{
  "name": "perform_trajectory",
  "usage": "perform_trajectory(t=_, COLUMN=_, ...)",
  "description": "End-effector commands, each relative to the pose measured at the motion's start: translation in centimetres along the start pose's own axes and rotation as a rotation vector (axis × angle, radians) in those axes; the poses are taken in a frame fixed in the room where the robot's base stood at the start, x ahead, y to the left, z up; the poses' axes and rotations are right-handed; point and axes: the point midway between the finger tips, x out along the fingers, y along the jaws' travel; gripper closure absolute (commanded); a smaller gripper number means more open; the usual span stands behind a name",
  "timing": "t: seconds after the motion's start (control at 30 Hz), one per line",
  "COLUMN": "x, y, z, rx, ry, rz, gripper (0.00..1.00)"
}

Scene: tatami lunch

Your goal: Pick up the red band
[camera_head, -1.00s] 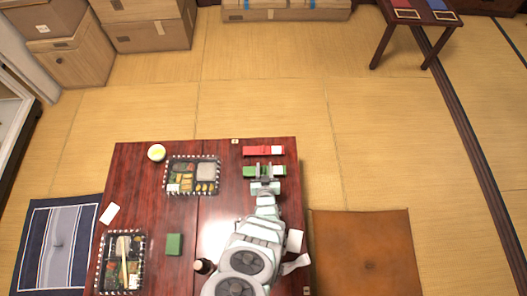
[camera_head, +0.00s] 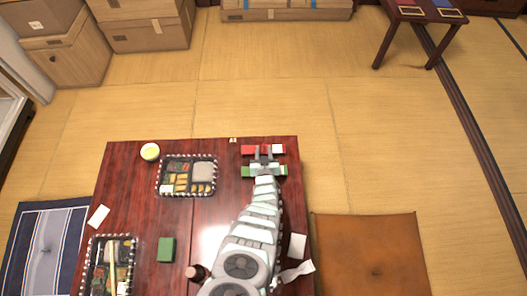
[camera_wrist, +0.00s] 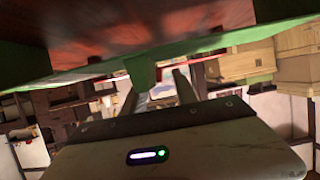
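The red band (camera_head: 249,150) lies near the table's far right corner, with a white part at its right end. A green band (camera_head: 248,171) lies just in front of it. My gripper (camera_head: 264,153) reaches over the green band, with its fingertips at the middle of the red band. Whether the fingertips touch the red band cannot be told.
The dark red table (camera_head: 130,215) also holds a bento tray (camera_head: 187,194), a second bento (camera_head: 88,265), a small bowl (camera_head: 150,152), a green box (camera_head: 167,249) and a dark bottle (camera_head: 196,272).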

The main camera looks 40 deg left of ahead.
Motion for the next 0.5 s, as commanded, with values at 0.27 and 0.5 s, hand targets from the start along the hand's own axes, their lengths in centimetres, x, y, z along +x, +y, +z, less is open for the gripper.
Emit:
perform_trajectory(t=0.27, x=-0.07, y=0.02, z=-0.06, rx=0.000, ry=0.000, rz=0.000, gripper=0.79)
perform_trajectory(t=0.5, x=-0.07, y=0.03, z=-0.08, rx=0.000, ry=0.001, rz=0.000, gripper=0.99)
